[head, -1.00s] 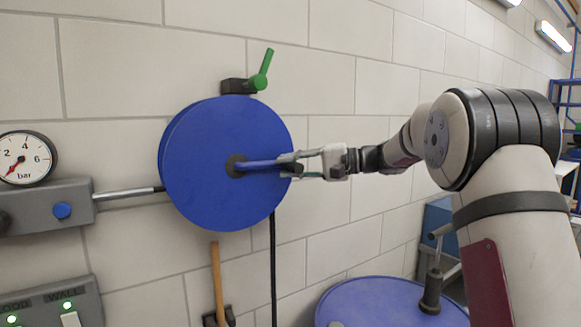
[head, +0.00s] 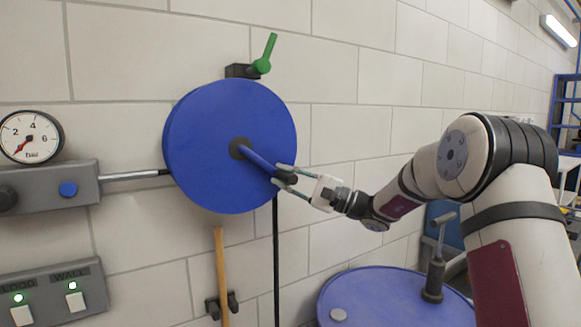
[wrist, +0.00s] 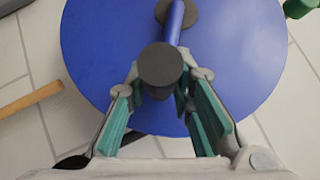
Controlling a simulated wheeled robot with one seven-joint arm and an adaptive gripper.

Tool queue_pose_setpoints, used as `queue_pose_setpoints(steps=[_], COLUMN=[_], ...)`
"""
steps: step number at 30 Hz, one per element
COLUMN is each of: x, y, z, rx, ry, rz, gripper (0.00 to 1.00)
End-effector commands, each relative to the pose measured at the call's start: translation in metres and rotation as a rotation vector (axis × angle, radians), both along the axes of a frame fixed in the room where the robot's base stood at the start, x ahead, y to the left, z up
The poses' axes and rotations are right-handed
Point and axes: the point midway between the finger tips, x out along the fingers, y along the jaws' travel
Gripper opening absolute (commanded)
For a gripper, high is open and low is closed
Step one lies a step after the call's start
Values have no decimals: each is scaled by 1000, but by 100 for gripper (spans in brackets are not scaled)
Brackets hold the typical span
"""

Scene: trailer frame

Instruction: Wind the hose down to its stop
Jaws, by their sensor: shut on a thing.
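The hose reel (head: 215,150) is a large blue disc on the tiled wall, with a dark hub at its middle. A blue crank arm (head: 258,161) runs from the hub down and to the right. The crank ends in a dark round knob (wrist: 160,66), near the disc's lower right edge. My gripper (head: 286,177) is shut on the crank's knob, with a finger on each side of it. The black hose (head: 276,260) hangs straight down from behind the reel. Its lower end is out of view.
A green lever (head: 266,58) sits above the reel. A wooden handle (head: 221,270) hangs below. A blue drum (head: 395,290) with a pump stands at lower right.

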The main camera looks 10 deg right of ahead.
Motion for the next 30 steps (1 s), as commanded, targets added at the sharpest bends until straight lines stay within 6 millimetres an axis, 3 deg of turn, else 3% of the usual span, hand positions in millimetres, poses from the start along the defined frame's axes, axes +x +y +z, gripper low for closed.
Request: queue_pose_setpoints(steps=[6, 16, 30], x=[-7, -14, -18], y=[16, 38, 52], z=[-19, -35, -41], rx=[196, 426, 425], ry=[72, 145, 142], rz=[1, 0, 2], gripper=[0, 0, 0])
